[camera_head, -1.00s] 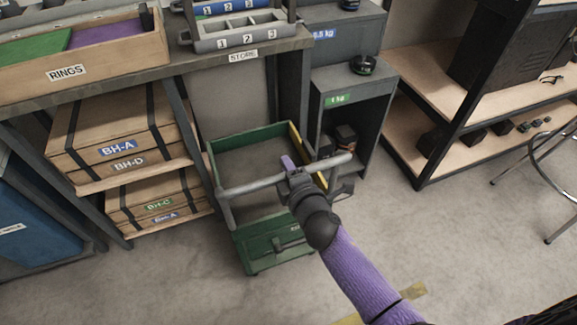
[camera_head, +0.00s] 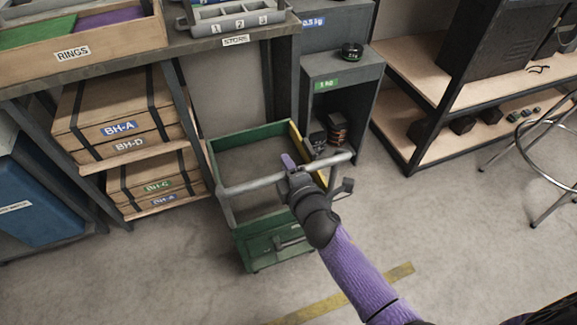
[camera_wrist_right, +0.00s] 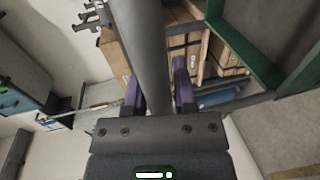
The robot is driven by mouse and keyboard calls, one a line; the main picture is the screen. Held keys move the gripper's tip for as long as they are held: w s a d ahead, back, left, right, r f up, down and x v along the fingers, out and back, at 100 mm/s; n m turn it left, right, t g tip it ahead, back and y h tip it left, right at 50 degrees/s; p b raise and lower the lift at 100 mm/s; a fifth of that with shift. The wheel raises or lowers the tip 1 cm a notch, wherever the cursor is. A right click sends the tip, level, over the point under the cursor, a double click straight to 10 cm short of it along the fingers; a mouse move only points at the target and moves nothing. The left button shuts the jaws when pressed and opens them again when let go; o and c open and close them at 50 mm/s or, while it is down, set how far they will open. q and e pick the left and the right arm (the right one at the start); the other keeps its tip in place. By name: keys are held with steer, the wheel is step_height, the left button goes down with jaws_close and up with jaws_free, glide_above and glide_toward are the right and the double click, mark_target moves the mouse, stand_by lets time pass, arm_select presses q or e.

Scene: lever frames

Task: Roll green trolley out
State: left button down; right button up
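The green trolley (camera_head: 262,246) is an open-topped box with a grey handle bar (camera_head: 240,185) across its near side. It stands on the floor, its back partly under the bench edge. My right gripper (camera_head: 289,166) is shut on the handle bar near its middle. In the right wrist view its purple fingers (camera_wrist_right: 157,92) lie on both sides of the grey bar (camera_wrist_right: 143,45). The trolley's green rim (camera_wrist_right: 240,45) shows at the upper right there. My left gripper is not in view.
Left of the trolley is a shelf with wooden boxes (camera_head: 128,145); right is a grey cabinet (camera_head: 343,75) with weights. A metal-legged stool (camera_head: 540,165) stands at far right. The near floor is clear, with a yellow strip (camera_head: 345,295).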

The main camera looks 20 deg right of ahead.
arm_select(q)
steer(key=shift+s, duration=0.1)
arm_select(e)
steer(key=o, duration=0.3)
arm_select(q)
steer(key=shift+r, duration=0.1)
arm_select(e)
steer(key=shift+o, duration=0.2)
arm_select(q)
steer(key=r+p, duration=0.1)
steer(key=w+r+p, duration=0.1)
steer(key=p, duration=0.1)
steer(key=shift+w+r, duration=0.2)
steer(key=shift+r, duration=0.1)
arm_select(e)
steer(key=s+r, duration=0.2)
steer(key=s, duration=0.7)
steer(key=shift+s+d, duration=0.2)
steer(key=shift+s, duration=0.15)
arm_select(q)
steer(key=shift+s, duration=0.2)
